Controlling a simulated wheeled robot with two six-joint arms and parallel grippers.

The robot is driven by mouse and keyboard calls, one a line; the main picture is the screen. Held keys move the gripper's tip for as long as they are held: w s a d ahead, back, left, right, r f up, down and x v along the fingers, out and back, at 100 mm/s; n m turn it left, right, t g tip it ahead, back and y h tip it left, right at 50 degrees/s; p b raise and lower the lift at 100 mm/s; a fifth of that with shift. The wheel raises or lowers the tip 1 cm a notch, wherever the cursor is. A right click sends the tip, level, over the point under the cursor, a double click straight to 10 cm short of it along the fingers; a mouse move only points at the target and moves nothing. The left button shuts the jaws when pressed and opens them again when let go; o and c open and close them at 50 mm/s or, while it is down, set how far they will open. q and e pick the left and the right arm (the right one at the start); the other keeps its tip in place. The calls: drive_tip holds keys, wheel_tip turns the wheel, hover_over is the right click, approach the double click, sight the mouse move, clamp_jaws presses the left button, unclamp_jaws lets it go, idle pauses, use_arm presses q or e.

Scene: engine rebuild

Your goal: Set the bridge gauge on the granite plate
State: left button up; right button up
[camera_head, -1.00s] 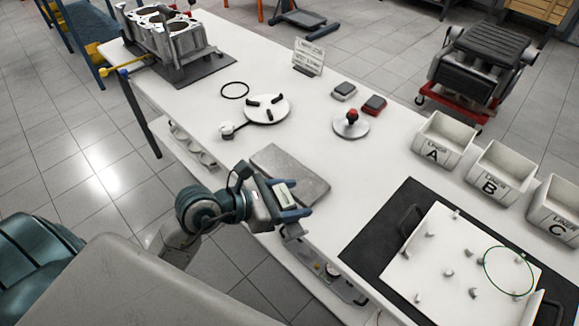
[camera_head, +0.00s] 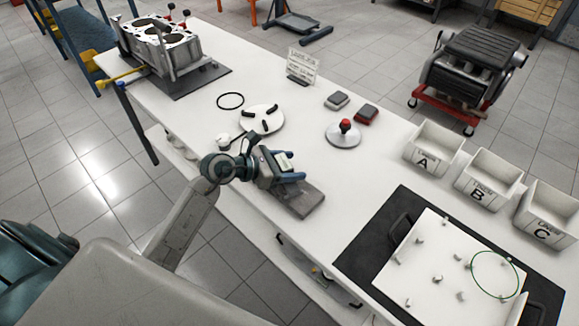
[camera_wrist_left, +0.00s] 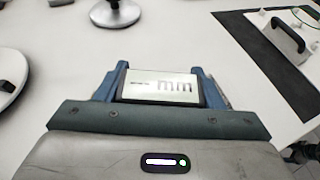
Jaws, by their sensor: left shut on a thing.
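My left gripper (camera_head: 291,168) is shut on the bridge gauge (camera_head: 281,160), a dark-edged block with a pale display. In the left wrist view the gauge (camera_wrist_left: 160,87) sits between both blue fingers, its screen showing dashes and "mm". The granite plate (camera_head: 306,203) is a flat grey slab at the table's near edge. In the head view the gripper and gauge hide the plate's left part. I cannot tell whether the gauge touches the plate. The plate cannot be made out in the wrist view. My right gripper is not in view.
A round base with a red knob (camera_head: 344,134) stands to the right. A black mat (camera_head: 352,255) with a white tray (camera_head: 412,272) lies at right, below bins A, B and C.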

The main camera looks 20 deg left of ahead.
use_arm(q)
drive_tip(key=shift+f, duration=0.75)
drive_tip(key=shift+f, duration=0.1)
